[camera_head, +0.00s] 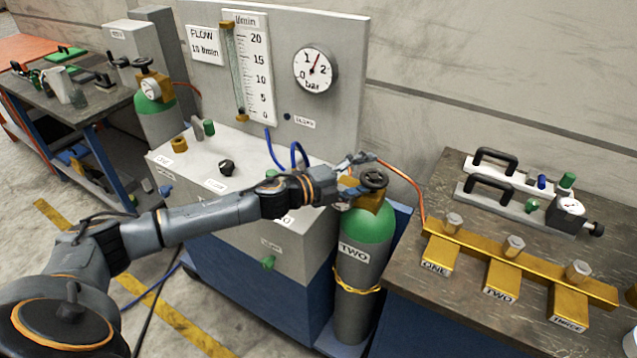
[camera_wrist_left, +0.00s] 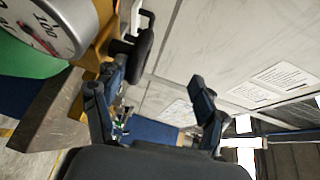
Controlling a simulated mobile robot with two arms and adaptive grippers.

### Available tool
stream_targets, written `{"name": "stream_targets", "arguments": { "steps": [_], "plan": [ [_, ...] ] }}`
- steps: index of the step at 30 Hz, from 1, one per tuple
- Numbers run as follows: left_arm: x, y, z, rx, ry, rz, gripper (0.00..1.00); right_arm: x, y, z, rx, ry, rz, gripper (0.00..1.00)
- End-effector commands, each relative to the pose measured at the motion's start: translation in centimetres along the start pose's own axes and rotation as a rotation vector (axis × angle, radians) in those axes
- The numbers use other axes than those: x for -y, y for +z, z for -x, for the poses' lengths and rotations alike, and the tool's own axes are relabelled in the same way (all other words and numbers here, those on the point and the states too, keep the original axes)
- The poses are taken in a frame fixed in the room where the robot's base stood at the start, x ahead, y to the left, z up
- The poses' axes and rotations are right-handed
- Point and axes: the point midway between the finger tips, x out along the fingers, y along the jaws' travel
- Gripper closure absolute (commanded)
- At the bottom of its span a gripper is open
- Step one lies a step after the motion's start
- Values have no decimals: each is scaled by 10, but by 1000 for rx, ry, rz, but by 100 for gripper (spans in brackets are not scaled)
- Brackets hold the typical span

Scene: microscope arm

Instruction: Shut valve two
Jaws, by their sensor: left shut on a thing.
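A green-topped grey cylinder marked TWO (camera_head: 362,270) stands beside the bench, with a brass valve body and a dark round handwheel (camera_head: 374,180) on top. In the left wrist view the fingers (camera_wrist_left: 158,105) stand well apart, and the black handwheel (camera_wrist_left: 142,45) shows by the left finger. A brass manifold (camera_head: 520,265) on the right bench carries tags ONE, TWO (camera_head: 501,292) and THREE, each with a metal hex fitting. My right gripper is not in view.
A copper tube (camera_head: 402,178) runs from the cylinder valve to the manifold. A flow panel with a dial gauge (camera_head: 316,67) stands behind. A pressure gauge (camera_wrist_left: 45,22) is close beside the left finger. Black-handled fittings (camera_head: 495,160) lie on the right bench.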

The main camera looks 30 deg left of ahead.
Motion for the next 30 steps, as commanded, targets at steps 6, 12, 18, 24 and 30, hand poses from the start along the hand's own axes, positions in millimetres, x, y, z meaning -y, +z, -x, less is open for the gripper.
{"name": "stream_targets", "arguments": {
  "steps": [6, 12, 18, 24, 30],
  "plan": [
    [22, 2, 15, -4, -37, -11, 56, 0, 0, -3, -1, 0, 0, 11],
    [21, 3, 29, -3, -37, -14, 75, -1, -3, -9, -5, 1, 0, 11],
    [13, 3, 43, -1, -31, -11, 75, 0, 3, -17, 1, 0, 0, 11],
    [10, 4, 56, -1, -28, -10, 75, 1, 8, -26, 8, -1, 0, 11],
    [6, 5, 71, 1, -27, -9, 75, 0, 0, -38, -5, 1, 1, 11]
  ]
}}
